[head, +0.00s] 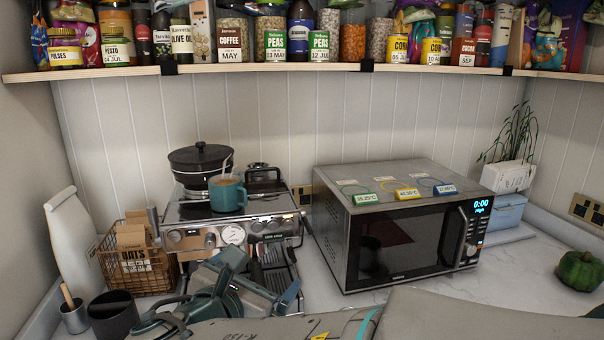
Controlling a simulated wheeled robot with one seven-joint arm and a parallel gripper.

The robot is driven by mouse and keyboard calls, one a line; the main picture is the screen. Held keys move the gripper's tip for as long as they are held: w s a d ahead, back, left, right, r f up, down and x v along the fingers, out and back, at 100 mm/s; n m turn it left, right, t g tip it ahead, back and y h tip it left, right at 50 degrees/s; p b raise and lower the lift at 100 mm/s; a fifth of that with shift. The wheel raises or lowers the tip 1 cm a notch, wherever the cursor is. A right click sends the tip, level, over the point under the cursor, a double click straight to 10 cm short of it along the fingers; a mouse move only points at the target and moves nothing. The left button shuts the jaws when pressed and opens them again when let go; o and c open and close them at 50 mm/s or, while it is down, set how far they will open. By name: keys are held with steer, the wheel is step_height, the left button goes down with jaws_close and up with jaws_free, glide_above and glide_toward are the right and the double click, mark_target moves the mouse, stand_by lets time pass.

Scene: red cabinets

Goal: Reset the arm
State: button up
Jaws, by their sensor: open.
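My gripper (262,278) is at the lower left of the head view, in front of the coffee machine (200,238). Its two grey-blue fingers are spread apart, and I see nothing between them. It overlaps the lower front of the machine in the picture, and I cannot tell how far apart they are. My grey arm links fill the bottom edge and hide part of the counter. A teal mug (228,196) with a brown drink and a spoon stands on top of the machine, apart from my gripper.
A microwave (400,245) stands right of the machine. A wire basket (140,268), white bag (70,235) and dark cup (113,315) stand at left. A green pumpkin (580,270) is at right. A loaded shelf (330,68) runs above. Some counter (525,275) is bare at right.

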steer(key=s+d+f+m+g+h, duration=0.1)
steer(key=d+f+m+g, duration=0.3)
steer(key=d+m, duration=0.3)
steer(key=s+d+f+m+g+h, duration=0.15)
steer(key=d+f+m+g, duration=0.3)
steer(key=d, duration=0.55)
steer(key=s+d+f+m+g+y, duration=0.1)
steer(key=s+d+f+m+y, duration=0.1)
steer(key=m, duration=0.6)
steer(key=s+d+f+m+g+y, duration=0.1)
steer(key=s+d+f+m+y, duration=0.2)
steer(key=m, duration=0.6)
steer(key=s+y, duration=0.2)
steer(key=s, duration=0.1)
steer(key=shift+f+g, duration=0.35)
